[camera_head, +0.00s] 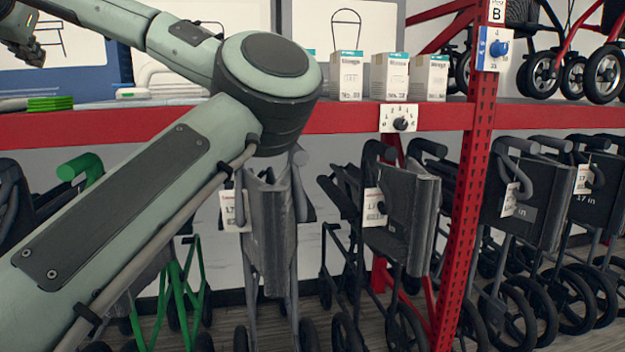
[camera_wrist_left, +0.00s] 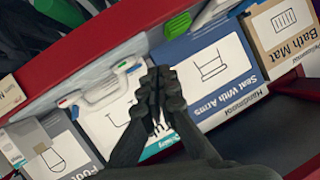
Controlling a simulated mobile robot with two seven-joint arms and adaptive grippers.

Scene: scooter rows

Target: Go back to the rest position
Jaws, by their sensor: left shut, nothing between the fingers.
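My left gripper (camera_head: 34,50) shows at the top left edge of the head view, partly cut off by the frame. Its dark fingers (camera_wrist_left: 155,92) are close together in the left wrist view. They are shut with nothing held, and they hide part of the boxes behind them. My left arm (camera_head: 120,205) fills the left of the head view, with its elbow (camera_head: 270,80) bent in front of the red shelf. My right gripper is not in view.
The red shelf (camera_head: 345,118) holds several small white boxes (camera_head: 347,75). Folded scooters or walkers (camera_head: 400,215) stand below it, and a red post (camera_head: 470,190) rises at the right. The wrist view shows a Seat With Arms box (camera_wrist_left: 212,70) and a Bath Mat box (camera_wrist_left: 285,30).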

